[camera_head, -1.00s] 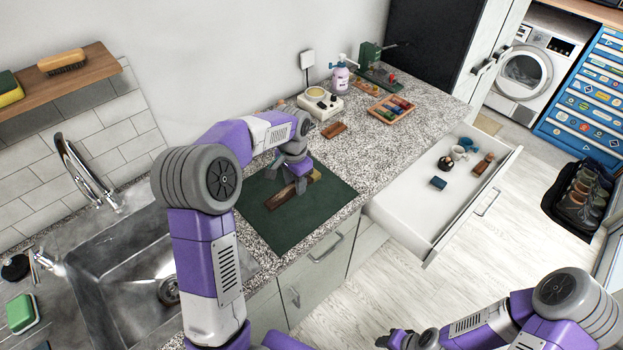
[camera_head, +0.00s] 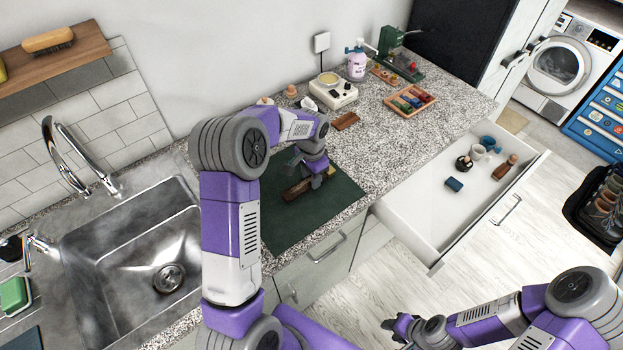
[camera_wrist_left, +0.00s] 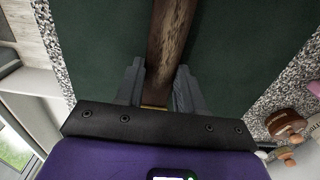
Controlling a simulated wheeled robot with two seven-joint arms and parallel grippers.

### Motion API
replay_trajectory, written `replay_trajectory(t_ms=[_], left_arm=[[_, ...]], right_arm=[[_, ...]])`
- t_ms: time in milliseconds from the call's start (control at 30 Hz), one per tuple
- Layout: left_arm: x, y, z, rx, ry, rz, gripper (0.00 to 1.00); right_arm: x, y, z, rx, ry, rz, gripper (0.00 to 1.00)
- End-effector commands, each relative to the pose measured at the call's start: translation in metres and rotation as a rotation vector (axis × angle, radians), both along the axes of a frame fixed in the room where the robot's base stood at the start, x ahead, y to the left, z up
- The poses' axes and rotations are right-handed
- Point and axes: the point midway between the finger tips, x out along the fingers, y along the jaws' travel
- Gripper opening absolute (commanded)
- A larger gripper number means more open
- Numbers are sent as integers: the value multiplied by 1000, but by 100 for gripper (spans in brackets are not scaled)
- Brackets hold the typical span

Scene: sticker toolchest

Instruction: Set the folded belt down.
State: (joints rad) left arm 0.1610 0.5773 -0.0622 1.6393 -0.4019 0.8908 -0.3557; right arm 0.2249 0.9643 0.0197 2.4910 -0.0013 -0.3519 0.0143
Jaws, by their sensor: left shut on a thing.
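The folded belt (camera_head: 296,190) is a dark brown strip over the dark green mat (camera_head: 283,235) on the counter. My left gripper (camera_head: 314,174) is above the mat and shut on the belt near one end. In the left wrist view the belt (camera_wrist_left: 170,45) runs from between the fingers (camera_wrist_left: 158,92) out over the mat. I cannot tell whether the belt touches the mat. My right gripper (camera_head: 397,326) is low over the floor, away from the counter; its fingers are too small to judge.
A sink (camera_head: 130,250) lies left of the mat. A white device (camera_head: 333,92), a brown block (camera_head: 345,121) and a wooden tray (camera_head: 409,101) stand behind and to the right. An open drawer (camera_head: 430,205) holds several small items. The mat's front part is clear.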

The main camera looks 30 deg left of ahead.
Motion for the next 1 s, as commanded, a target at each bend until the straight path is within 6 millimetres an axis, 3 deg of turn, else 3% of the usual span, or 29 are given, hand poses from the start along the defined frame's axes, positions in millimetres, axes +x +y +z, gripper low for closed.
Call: replay_trajectory(t_ms=[100,467,500,667,1000], left_arm=[[0,0,-10,1,-1,1,2],[0,0,-14,0,-2,1,2],[0,0,-14,0,-1,1,39],[0,0,-13,0,-1,1,63],[0,0,-9,0,-2,1,63]], right_arm=[[0,0,-2,0,0,0,38],[0,0,-4,0,0,0,38],[0,0,-4,0,0,0,38],[0,0,-3,0,0,0,38],[0,0,-1,0,0,0,38]])
